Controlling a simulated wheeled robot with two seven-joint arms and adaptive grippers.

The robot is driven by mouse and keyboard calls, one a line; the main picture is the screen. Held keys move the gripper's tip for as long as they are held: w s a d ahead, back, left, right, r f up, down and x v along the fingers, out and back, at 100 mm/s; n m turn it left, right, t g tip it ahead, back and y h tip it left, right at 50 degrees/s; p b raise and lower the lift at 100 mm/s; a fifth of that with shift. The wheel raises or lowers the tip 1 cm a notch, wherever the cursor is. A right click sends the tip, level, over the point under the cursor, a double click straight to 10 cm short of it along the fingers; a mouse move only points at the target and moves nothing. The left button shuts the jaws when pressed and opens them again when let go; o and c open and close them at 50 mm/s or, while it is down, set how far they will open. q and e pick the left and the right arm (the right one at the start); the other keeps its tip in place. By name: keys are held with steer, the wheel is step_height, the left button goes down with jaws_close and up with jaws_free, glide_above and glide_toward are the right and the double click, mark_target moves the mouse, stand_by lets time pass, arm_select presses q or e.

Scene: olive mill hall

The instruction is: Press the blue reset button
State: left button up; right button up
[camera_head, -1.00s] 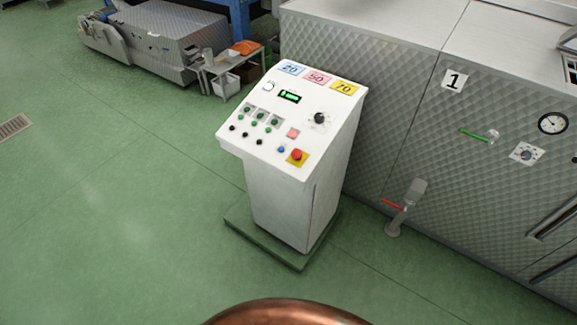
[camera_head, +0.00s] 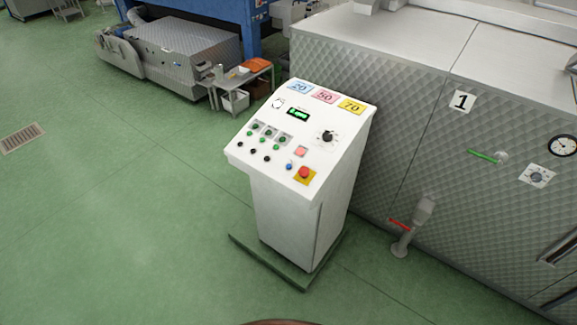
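The blue button (camera_head: 289,167) is a small round knob on the sloped white top of a control console (camera_head: 290,215). Neither of my grippers shows in the head view.
The console stands on a green plinth (camera_head: 270,268). Close at its right is a large quilted-metal machine (camera_head: 420,130) with a floor pipe and red-handled valve (camera_head: 401,225). A small table (camera_head: 240,84) stands behind. Green floor is clear in front and left.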

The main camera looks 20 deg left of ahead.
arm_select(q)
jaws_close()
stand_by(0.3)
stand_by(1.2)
